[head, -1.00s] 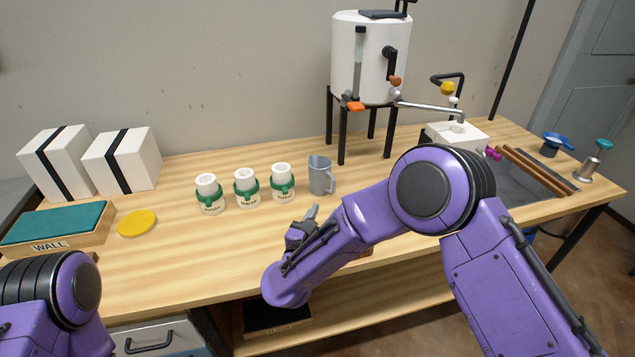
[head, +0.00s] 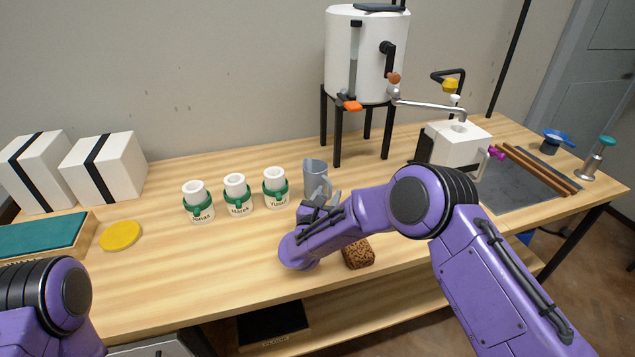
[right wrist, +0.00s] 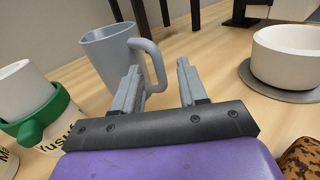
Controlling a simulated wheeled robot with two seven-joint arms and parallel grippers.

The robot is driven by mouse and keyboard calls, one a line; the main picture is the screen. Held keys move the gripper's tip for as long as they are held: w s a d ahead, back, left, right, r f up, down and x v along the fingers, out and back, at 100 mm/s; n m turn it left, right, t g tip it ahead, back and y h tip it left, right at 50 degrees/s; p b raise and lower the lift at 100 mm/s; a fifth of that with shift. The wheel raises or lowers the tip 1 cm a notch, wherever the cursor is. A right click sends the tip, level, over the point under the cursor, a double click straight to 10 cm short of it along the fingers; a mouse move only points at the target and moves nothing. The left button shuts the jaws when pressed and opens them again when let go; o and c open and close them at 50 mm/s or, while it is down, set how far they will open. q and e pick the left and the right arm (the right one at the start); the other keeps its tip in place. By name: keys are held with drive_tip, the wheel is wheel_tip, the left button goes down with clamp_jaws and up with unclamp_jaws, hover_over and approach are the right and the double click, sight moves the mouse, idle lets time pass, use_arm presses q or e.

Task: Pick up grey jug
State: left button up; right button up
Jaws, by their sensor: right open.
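The grey jug (head: 314,174) stands upright on the wooden table, right of the row of white cups, its lower part partly hidden by my gripper in the head view. It also shows in the right wrist view (right wrist: 108,58), with its handle on the right side. My right gripper (head: 324,197) is open at the near side of the jug. In the right wrist view its two fingers (right wrist: 160,80) point at the jug's handle, which appears between or just beyond them; I cannot tell whether they touch it. My left gripper is out of view; only my left arm shows.
White cups with green name bands (head: 238,194) stand left of the jug; the nearest is labelled Yusuf (right wrist: 44,120). A brown speckled block (head: 358,253) lies near the front edge. A white bowl on a grey disc (right wrist: 290,62) sits to the right. A white tank on black legs (head: 366,55) stands behind.

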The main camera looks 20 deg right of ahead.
clamp_jaws()
idle(0.3)
